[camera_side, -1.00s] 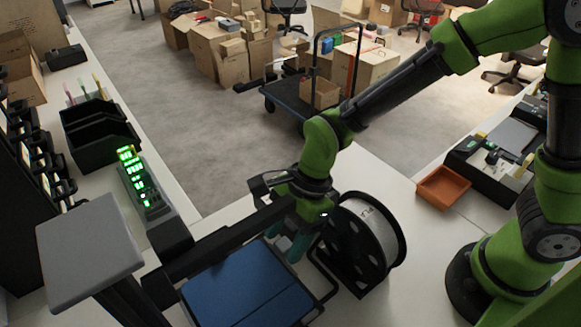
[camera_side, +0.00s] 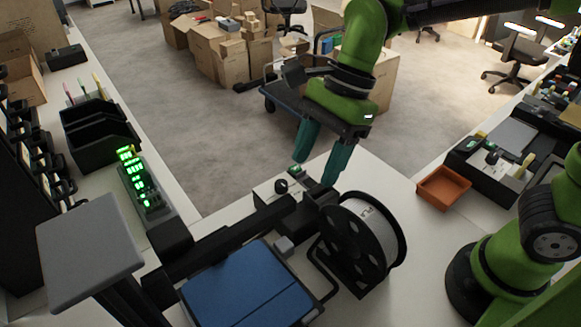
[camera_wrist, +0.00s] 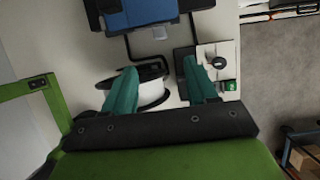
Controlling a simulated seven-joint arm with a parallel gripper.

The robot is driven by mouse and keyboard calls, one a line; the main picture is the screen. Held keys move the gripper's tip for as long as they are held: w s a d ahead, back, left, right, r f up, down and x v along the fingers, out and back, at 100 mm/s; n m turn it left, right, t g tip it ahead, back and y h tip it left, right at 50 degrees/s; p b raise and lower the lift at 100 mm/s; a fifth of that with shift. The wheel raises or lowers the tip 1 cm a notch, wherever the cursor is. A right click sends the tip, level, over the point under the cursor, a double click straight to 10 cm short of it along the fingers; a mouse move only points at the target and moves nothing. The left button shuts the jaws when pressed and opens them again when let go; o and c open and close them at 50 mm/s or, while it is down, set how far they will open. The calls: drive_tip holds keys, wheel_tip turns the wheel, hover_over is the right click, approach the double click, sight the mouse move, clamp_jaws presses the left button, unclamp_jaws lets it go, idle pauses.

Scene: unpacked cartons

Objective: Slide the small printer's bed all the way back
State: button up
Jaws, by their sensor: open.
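The small printer's bed (camera_side: 246,287) is a flat blue plate at the bottom of the side view, beside the printer's dark arm (camera_side: 225,238). Part of the blue bed (camera_wrist: 140,12) shows at the top of the wrist view. A spool (camera_side: 372,232) in a black holder stands to the right of the printer. My gripper (camera_side: 318,165) is raised above the table behind the bed, with its teal fingers pointing down, apart and empty. The fingers (camera_wrist: 160,85) also show in the wrist view, apart from the bed.
A light control box with a dark knob (camera_side: 281,186) sits behind the printer. A grey square plate on a stand (camera_side: 90,250) rises at the front left. Black bins (camera_side: 98,135) and a green-lit panel (camera_side: 140,180) line the left table. An orange tray (camera_side: 443,188) lies at right.

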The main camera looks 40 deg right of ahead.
drive_tip(key=shift+d+r, duration=0.15)
drive_tip(key=shift+r, duration=0.15)
